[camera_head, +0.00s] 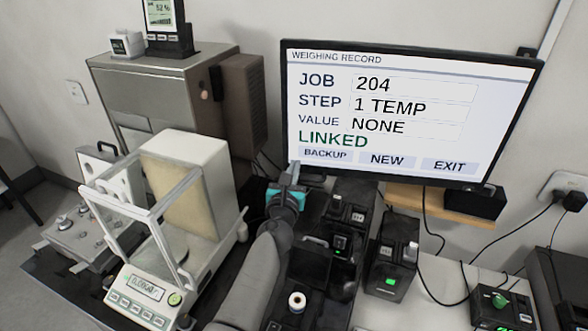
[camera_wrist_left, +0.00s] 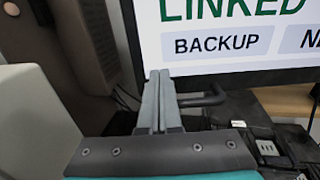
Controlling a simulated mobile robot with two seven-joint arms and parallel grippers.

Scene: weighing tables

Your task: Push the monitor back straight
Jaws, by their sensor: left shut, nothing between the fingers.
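The monitor (camera_head: 400,113) stands at the back right of the centre, its lit screen showing a weighing record with LINKED in green. Its right side appears lower than its left in the head view. The screen's lower left part fills the top right of the left wrist view (camera_wrist_left: 240,45). My left gripper (camera_head: 293,172) is shut and empty, its fingertips at the monitor's lower left corner. In the left wrist view the closed fingers (camera_wrist_left: 158,95) overlap the lower bezel; I cannot tell whether they touch it. My right gripper is not in view.
An analytical balance (camera_head: 145,300) with a glass draft shield stands left of my left arm. A metal cabinet (camera_head: 150,90) is behind it. Small black devices (camera_head: 390,262) stand below the monitor. A black box (camera_head: 489,203) and cables are at the right.

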